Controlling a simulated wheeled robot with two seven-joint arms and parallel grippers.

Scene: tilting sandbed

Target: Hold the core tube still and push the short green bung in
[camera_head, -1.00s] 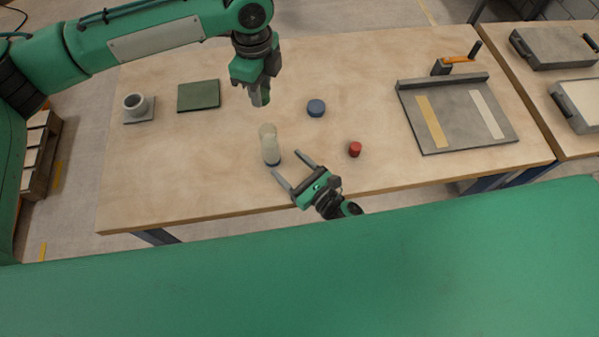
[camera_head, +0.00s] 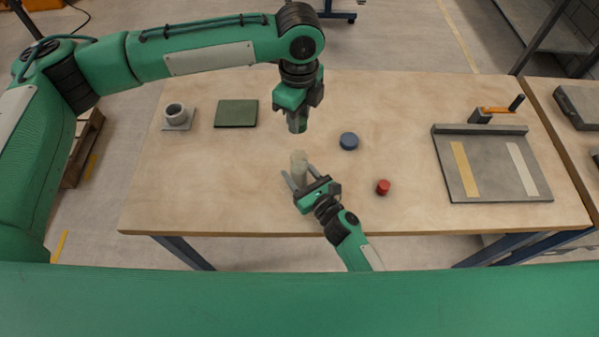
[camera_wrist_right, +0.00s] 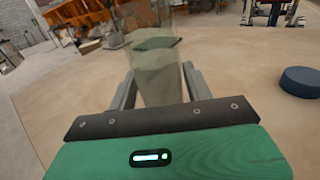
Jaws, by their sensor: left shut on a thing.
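The clear core tube (camera_head: 299,165) stands upright on the table, with pale fill in its lower part. My right gripper (camera_head: 302,176) is open, with one finger on each side of the tube's lower part. The right wrist view shows the tube (camera_wrist_right: 158,75) between the open fingers, with a gap at the right finger; contact at the left one is unclear. My left gripper (camera_head: 297,112) points down above and behind the tube, shut on the short green bung (camera_head: 297,125), which is mostly covered by the fingers. The bung is apart from the tube.
A blue round piece (camera_head: 349,141) and a red one (camera_head: 383,187) lie right of the tube. A green mat (camera_head: 236,113) and a grey cup-like holder (camera_head: 177,117) are at the left. A grey tray (camera_head: 488,180) with two strips is at the right.

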